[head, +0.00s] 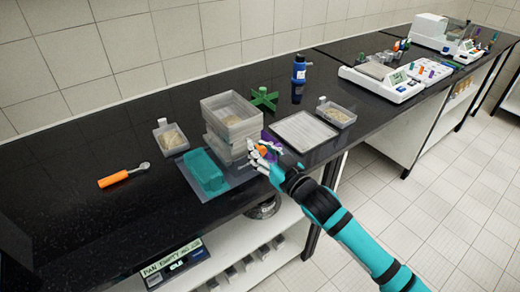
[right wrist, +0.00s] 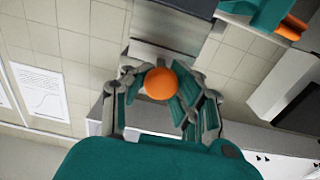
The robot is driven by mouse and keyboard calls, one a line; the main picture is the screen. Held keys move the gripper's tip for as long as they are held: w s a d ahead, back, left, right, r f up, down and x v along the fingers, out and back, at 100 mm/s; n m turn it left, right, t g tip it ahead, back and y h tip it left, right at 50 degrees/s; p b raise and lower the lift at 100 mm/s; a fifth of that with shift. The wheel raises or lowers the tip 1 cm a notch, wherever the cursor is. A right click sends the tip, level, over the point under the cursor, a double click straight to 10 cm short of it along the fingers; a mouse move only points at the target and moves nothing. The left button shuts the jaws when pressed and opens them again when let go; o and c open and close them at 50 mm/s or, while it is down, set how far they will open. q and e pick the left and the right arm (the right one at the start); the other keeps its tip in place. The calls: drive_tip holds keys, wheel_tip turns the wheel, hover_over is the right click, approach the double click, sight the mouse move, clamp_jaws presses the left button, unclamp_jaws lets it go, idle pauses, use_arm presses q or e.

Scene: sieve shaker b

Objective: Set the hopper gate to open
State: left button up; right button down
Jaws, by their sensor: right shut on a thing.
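My right gripper (head: 258,152) reaches in from the lower right to the front right side of a stack of grey, see-through square boxes (head: 229,113). It is shut on an orange round knob, which shows between the fingers in the right wrist view (right wrist: 161,83). The fingers hide most of the knob in the head view, and I cannot make out the gate's position. A purple part (head: 269,137) shows just behind the fingers. A teal block (head: 205,172) sits beside the stack on a grey base plate (head: 228,181). My left gripper is not in view.
An orange-handled tool (head: 122,176) and a small container (head: 171,137) lie to the left. A green cross-shaped part (head: 264,98), a blue bottle (head: 299,72), a flat tray (head: 303,131) and another small container (head: 336,115) stand to the right. The black counter's front left is clear.

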drive_tip(key=p+v, duration=0.2)
drive_tip(key=v, duration=0.2)
drive_tip(key=shift+s+d+r+p, duration=0.1)
drive_tip(key=shift+s+d+p, duration=0.15)
drive_tip(key=shift+p, duration=0.15)
drive_tip(key=shift+s, duration=0.2)
drive_tip(key=shift+w+f, duration=0.1)
drive_tip(key=shift+f, duration=0.25)
drive_tip(key=c, duration=1.6)
unclamp_jaws()
drive_tip(key=o, duration=0.6)
drive_tip(key=shift+s+d+r, duration=0.25)
drive_tip(key=shift+s+d, duration=0.1)
drive_tip(key=shift+s, duration=0.05)
drive_tip(key=shift+w+a, duration=0.15)
drive_tip(key=shift+s+d+f, duration=0.1)
drive_tip(key=shift+s+d, duration=0.1)
drive_tip(key=shift+s, duration=0.05)
drive_tip(key=v, duration=1.1)
drive_tip(key=shift+s+d, duration=0.15)
drive_tip(key=shift+s, duration=0.1)
